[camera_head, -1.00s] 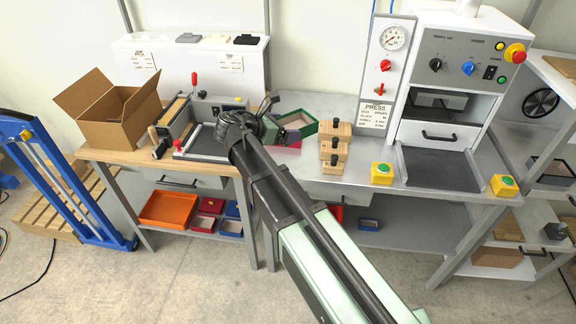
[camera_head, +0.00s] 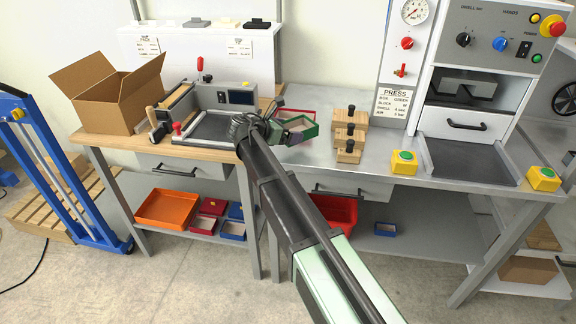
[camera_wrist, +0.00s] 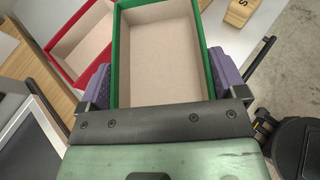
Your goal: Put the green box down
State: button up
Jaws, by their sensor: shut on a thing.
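The green box (camera_wrist: 117,62) is an open, empty tray with a tan inside, held between the two purple fingers of my gripper (camera_wrist: 163,80) in the wrist view. In the head view the green box (camera_head: 303,131) is at my gripper (camera_head: 293,126), partly hidden by it, over the left part of the metal bench (camera_head: 375,165). I cannot tell whether its base touches the bench. A red box (camera_wrist: 62,68), also open and tan inside, lies just left of the green box in the wrist view. Its red rim (camera_head: 305,112) shows behind the green box in the head view.
Wooden blocks with black knobs (camera_head: 350,137) stand right of the green box. A fixture with a dark plate (camera_head: 212,128) is to its left, beside an open cardboard box (camera_head: 112,102). The press (camera_head: 470,110) and yellow button boxes (camera_head: 403,163) stand farther right.

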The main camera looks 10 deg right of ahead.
aim_at(287, 153)
notch_tip(287, 153, down, 6)
jog(key=b, duration=0.4)
jog(key=shift+r, duration=0.25)
jog(key=shift+f, duration=0.15)
jog(key=o, duration=0.6)
jog(key=shift+o, duration=0.2)
jog(key=shift+r, duration=0.3)
jog(key=p+v, duration=0.5)
jog(key=v, duration=0.6)
jog(key=s+d+f+m+g+y, duration=0.25)
jog(key=s+d+f+m, duration=0.2)
jog(key=s, duration=0.35)
jog(key=s+d+f+m+g+y, duration=0.2)
jog(key=s+d+f+m+y, duration=0.1)
jog(key=s+d+m, duration=0.35)
jog(key=s+f+m+g+y, duration=0.1)
jog(key=s+f+m+y, duration=0.2)
jog(key=s+m+y, duration=0.4)
jog(key=s+m, duration=0.4)
jog(key=s, duration=0.3)
jog(key=shift+m, duration=0.4)
